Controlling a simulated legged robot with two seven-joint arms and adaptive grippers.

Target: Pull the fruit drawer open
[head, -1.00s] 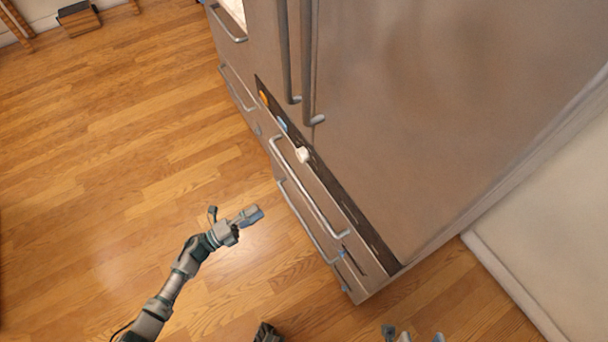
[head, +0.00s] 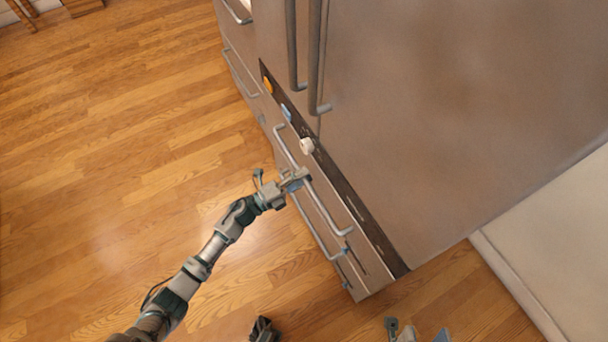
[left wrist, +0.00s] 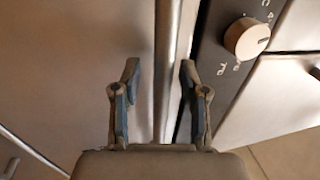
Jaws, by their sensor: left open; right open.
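The steel appliance has two stacked, closed drawers under a dark control strip. No label shows which is the fruit drawer. The upper drawer (head: 365,247) has a long bar handle (head: 326,208). My left gripper (head: 296,181) is open at this handle, near its middle. In the left wrist view the handle bar (left wrist: 164,50) runs between the two spread fingers (left wrist: 160,82), nearer the right one; I cannot tell whether they touch it. The lower drawer's handle (head: 318,236) runs below. My right gripper (head: 418,333) is open and empty at the bottom edge, away from the drawers.
A white knob (head: 307,146) sits on the control strip (head: 345,193), close to the upper handle; it also shows in the left wrist view (left wrist: 247,38). Tall door handles (head: 317,60) stand above. The wooden floor (head: 130,150) left of the appliance is clear.

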